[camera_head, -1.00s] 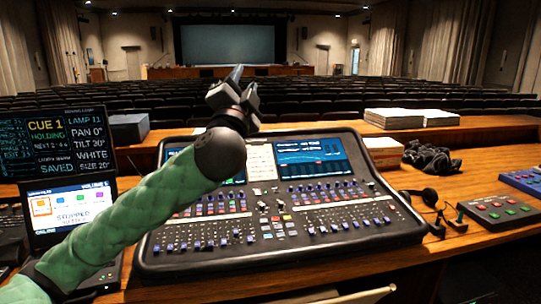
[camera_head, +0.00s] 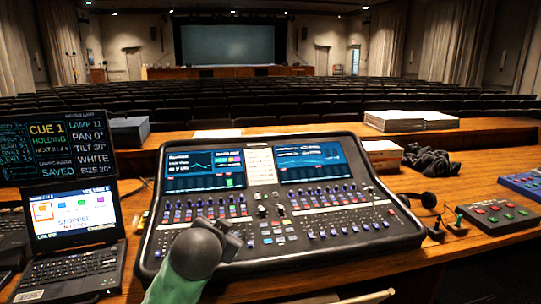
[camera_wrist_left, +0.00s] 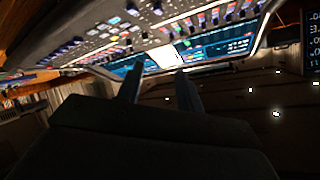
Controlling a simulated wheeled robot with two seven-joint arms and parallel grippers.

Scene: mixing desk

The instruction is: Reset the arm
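My left arm in its green sleeve comes in from the bottom edge in the head view. My left gripper (camera_head: 234,236) is over the lower part of the mixing desk (camera_head: 290,254); its height above the controls is hard to judge. In the left wrist view the two dark fingers of the gripper (camera_wrist_left: 158,92) stand apart with nothing between them, and the desk's controls and screens show tilted beyond. My right gripper is not in view.
A laptop (camera_head: 78,268) stands left of the desk under a cue screen (camera_head: 55,145). Headphones (camera_head: 428,198), a button box (camera_head: 500,215) and a dark crumpled bundle (camera_head: 432,160) lie to the right. Paper stacks (camera_head: 400,121) sit on the ledge behind.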

